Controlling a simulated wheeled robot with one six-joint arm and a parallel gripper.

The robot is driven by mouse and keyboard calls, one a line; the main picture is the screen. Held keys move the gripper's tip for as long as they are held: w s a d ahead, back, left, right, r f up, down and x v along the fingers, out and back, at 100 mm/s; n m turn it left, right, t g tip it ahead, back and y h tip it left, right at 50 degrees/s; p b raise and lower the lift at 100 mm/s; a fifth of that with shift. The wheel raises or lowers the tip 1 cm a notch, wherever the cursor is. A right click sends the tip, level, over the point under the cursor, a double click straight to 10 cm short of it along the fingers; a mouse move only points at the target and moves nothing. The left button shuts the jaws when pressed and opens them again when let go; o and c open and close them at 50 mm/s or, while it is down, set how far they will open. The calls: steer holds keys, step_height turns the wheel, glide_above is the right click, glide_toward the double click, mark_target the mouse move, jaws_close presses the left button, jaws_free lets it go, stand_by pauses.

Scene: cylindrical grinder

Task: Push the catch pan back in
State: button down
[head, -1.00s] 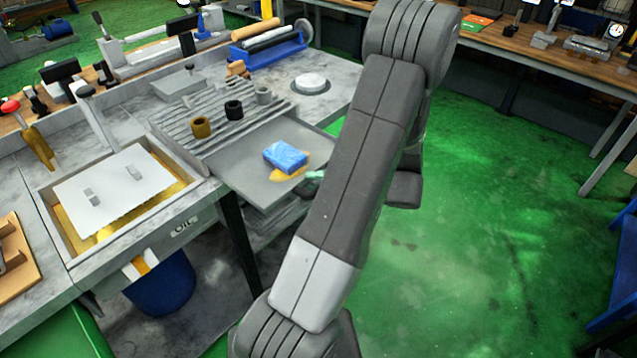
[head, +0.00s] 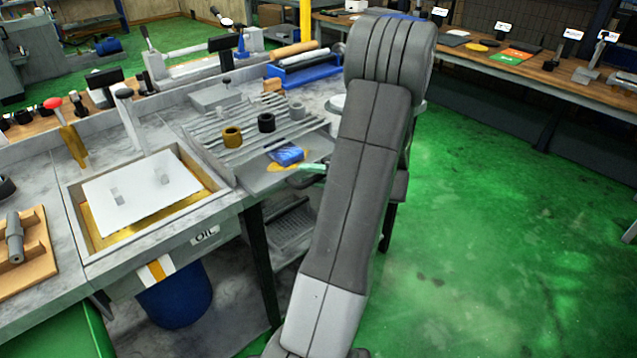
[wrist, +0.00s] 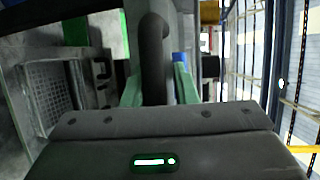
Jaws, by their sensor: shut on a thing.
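The catch pan (head: 260,179) is a shallow grey tray under the ribbed drain rack (head: 222,140). Only its front part sticks out. A blue sponge (head: 288,154) lies in it beside a yellow-brown patch (head: 291,166), partly under the rack's edge. My gripper (head: 312,168) is at the pan's front edge in the head view; one teal finger shows and my arm hides the rest. In the wrist view, my gripper (wrist: 158,88) has its teal fingers on either side of a dark curved bar, the pan's handle (wrist: 153,60), and is shut on it.
Dark, brown and grey rings stand on the rack. An oil basin (head: 205,195) with a white lid (head: 140,190) is to the left. A blue bin (head: 175,295) stands below. Open green floor (head: 500,220) lies to the right.

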steer(key=shift+s+f, duration=0.2)
steer(key=shift+f, duration=0.3)
steer(key=c, duration=1.3)
jaws_free()
steer(key=shift+a, duration=0.1)
steer(key=shift+w+r, duration=0.1)
steer(key=shift+w, duration=0.05)
steer(key=shift+r, duration=0.1)
steer(key=b+v, duration=0.1)
steer(key=v, duration=1.3)
steer(key=shift+w, duration=0.1)
